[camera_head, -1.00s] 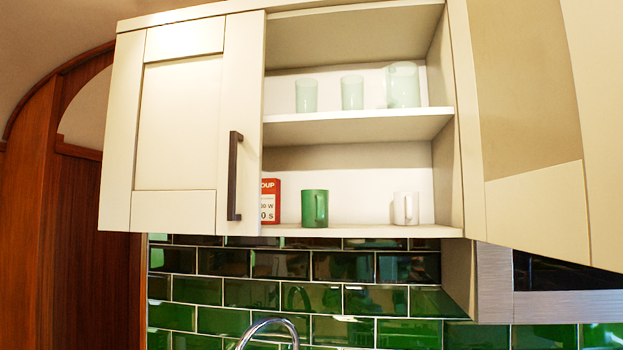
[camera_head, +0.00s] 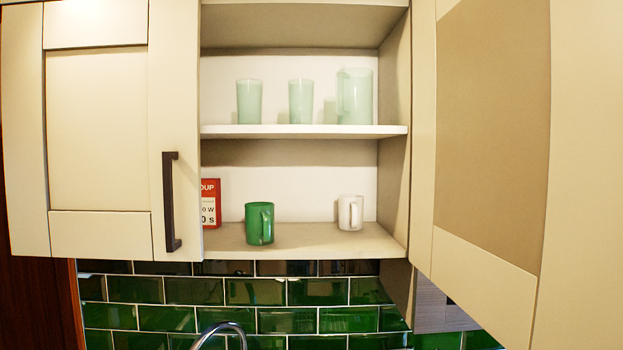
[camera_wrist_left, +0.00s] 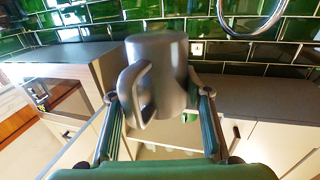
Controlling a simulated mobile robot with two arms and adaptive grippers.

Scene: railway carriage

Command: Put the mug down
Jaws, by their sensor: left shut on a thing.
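A grey mug (camera_wrist_left: 170,62) shows in the left wrist view, with its handle turned to the lower left of the picture. My left gripper (camera_wrist_left: 158,100) is shut on it, with one green-padded finger on each side. The mug looks held in the air in front of the tiled wall; I cannot tell its height above any surface. Neither this mug nor my grippers show in the head view. A green mug (camera_head: 259,224) and a white mug (camera_head: 350,212) stand upright on the cabinet's bottom shelf (camera_head: 310,246).
The middle shelf (camera_head: 300,131) holds two glasses (camera_head: 249,102) and a pitcher (camera_head: 355,97). A red-and-white box (camera_head: 210,203) is partly behind the left cabinet door (camera_head: 95,130). Bare shelf lies between the mugs. A tap (camera_head: 222,330) is below, also in the wrist view (camera_wrist_left: 250,31).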

